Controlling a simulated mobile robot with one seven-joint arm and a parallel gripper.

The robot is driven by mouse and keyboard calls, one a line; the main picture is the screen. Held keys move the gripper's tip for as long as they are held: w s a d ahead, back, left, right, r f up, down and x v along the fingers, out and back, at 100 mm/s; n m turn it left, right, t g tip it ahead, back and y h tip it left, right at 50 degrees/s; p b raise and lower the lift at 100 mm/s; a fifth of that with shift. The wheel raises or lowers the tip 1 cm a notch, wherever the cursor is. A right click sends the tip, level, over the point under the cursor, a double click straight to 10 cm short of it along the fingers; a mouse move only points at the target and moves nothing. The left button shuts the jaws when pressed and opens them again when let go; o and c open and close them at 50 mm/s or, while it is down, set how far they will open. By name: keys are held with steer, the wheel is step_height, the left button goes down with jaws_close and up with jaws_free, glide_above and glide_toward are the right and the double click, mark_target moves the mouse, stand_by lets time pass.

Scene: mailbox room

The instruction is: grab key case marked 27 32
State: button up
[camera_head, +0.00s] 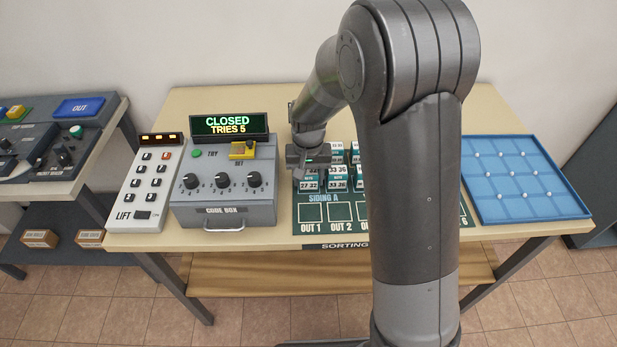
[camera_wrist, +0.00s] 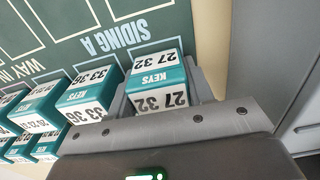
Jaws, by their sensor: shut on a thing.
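The key case marked 27 32 (camera_head: 309,184) is a teal and white block at the left front of the group on the green sorting board. In the wrist view the same case (camera_wrist: 157,80) shows its KEYS label and number 27 32 between the two fingers. My gripper (camera_head: 309,160) is over this case, and in the wrist view my gripper (camera_wrist: 162,88) is shut on it. The case looks to be at board level; I cannot tell whether it is lifted. A case marked 33 36 (camera_wrist: 86,94) stands close beside the gripper in the wrist view.
Several more key cases (camera_wrist: 40,108) stand in rows alongside. The green board (camera_head: 312,228) has marked squares at its front. A grey code box (camera_head: 222,205) reading CLOSED and a lift panel (camera_head: 150,180) stand left. A blue tray (camera_head: 525,205) lies right. My arm hides the board's middle.

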steer(key=shift+c, duration=1)
